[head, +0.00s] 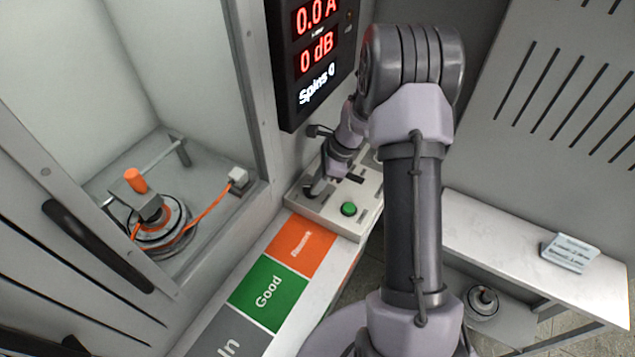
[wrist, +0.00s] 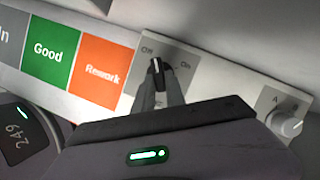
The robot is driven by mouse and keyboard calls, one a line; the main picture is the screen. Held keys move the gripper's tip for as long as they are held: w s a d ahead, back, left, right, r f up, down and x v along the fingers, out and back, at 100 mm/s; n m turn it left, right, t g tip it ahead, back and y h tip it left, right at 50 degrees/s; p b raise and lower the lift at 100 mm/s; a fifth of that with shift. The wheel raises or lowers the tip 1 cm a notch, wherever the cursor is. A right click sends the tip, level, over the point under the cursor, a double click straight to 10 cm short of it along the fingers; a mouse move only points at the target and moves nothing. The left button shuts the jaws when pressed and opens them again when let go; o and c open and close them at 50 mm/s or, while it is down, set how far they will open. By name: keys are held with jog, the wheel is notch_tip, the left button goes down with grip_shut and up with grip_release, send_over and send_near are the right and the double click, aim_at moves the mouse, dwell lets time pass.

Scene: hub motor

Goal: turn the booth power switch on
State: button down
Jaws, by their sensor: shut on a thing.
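The booth power switch (wrist: 157,69) is a small dark rotary knob with a white mark, on a pale panel labelled "Off" and "On" in the wrist view. Its white mark points up between the two labels, nearer "Off". My gripper (wrist: 160,90) is shut on the knob, with one finger on each side, hiding its lower part. In the head view my gripper (head: 312,188) reaches down to the left end of the control panel (head: 362,218); the switch is hidden there.
The panel also has a green button (head: 348,208) and an A/B selector knob (wrist: 289,125). A display (head: 316,55) above reads 0.0 A, 0 dB and Spins 0. Left, a booth holds a hub motor (head: 160,228). Good (head: 268,291) and Rework (head: 300,247) mats lie in front.

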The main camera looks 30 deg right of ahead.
jog(key=m, duration=0.1)
jog(key=m+t, duration=0.1)
jog(key=m, duration=0.2)
jog(key=shift+s+a+t+h+b, duration=0.15)
jog(key=shift+s+t+h+b, duration=0.15)
jog(key=shift+h, duration=0.1)
jog(key=m, duration=0.1)
jog(key=m+h, duration=0.1)
jog(key=m, duration=0.2)
jog(key=shift+s+a+t, duration=0.15)
jog(key=shift+a+t, duration=0.1)
jog(key=shift+t, duration=0.05)
jog(key=m, duration=0.1)
jog(key=m+h, duration=0.1)
jog(key=m, duration=0.2)
jog(key=shift+a+h, duration=0.25)
jog(key=shift+h, duration=0.15)
jog(key=shift+a+m+h+p, duration=0.15)
jog(key=shift+m+h, duration=0.15)
jog(key=shift+m, duration=0.5)
jog(key=shift+a+m+h+p, duration=0.15)
jog(key=shift+m+h, duration=0.15)
jog(key=shift+m, duration=0.5)
jog(key=shift+d, duration=0.1)
jog(key=c, duration=1.4)
grip_release()
